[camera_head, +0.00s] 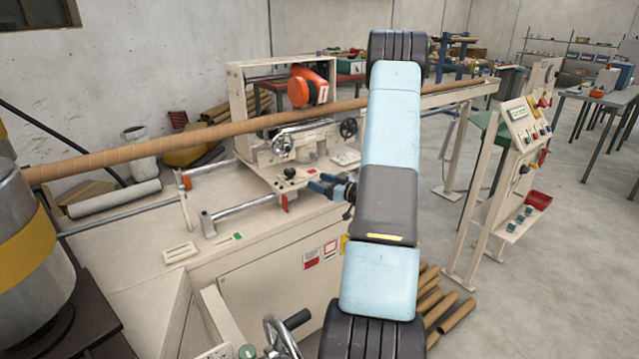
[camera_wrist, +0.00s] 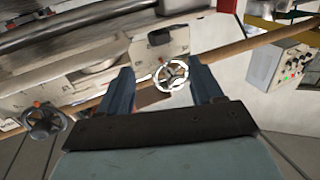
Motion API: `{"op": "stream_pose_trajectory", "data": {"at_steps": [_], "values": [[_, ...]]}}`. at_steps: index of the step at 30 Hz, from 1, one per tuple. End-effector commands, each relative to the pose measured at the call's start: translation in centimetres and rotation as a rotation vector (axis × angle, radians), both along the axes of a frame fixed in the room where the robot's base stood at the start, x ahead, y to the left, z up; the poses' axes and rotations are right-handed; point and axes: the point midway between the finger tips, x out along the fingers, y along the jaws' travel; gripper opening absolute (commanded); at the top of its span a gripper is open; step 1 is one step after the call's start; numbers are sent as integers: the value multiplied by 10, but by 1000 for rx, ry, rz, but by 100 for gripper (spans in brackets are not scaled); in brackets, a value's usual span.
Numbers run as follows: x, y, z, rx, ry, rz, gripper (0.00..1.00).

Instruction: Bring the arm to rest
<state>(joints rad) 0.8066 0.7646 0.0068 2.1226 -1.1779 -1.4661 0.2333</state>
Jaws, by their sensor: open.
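My arm stands raised in the middle of the head view, its light blue and grey links in front of the winder. My gripper (camera_head: 318,187) shows to the left of the arm, above the machine's cream bed. In the wrist view its two blue fingers (camera_wrist: 160,82) are spread apart with nothing held between them. A small handwheel (camera_wrist: 172,75) appears between the fingers in that view; how far off it is I cannot tell. The spiral winder (camera_head: 250,270) carries a long brown tube (camera_head: 170,145) running across it. Part of the winder is hidden behind my arm.
A control panel (camera_head: 527,122) on a cream stand is to the right. Brown tubes (camera_head: 455,315) lie on the floor beside the machine. A crank wheel (camera_head: 280,338) is at the front. A large metal drum (camera_head: 30,255) stands at the left. Open floor lies at the right.

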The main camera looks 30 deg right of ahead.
Motion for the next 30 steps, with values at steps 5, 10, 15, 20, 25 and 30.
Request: {"op": "stream_pose_trajectory", "data": {"at_steps": [5,10,15,20,25,30], "values": [[0,0,0,0,0,0,66],[1,1,2,-5,2,-2,66],[14,8,21,-66,36,-32,66],[31,20,54,-170,106,-102,66],[41,35,92,-262,183,-187,66],[40,52,130,-332,255,-271,66]]}}
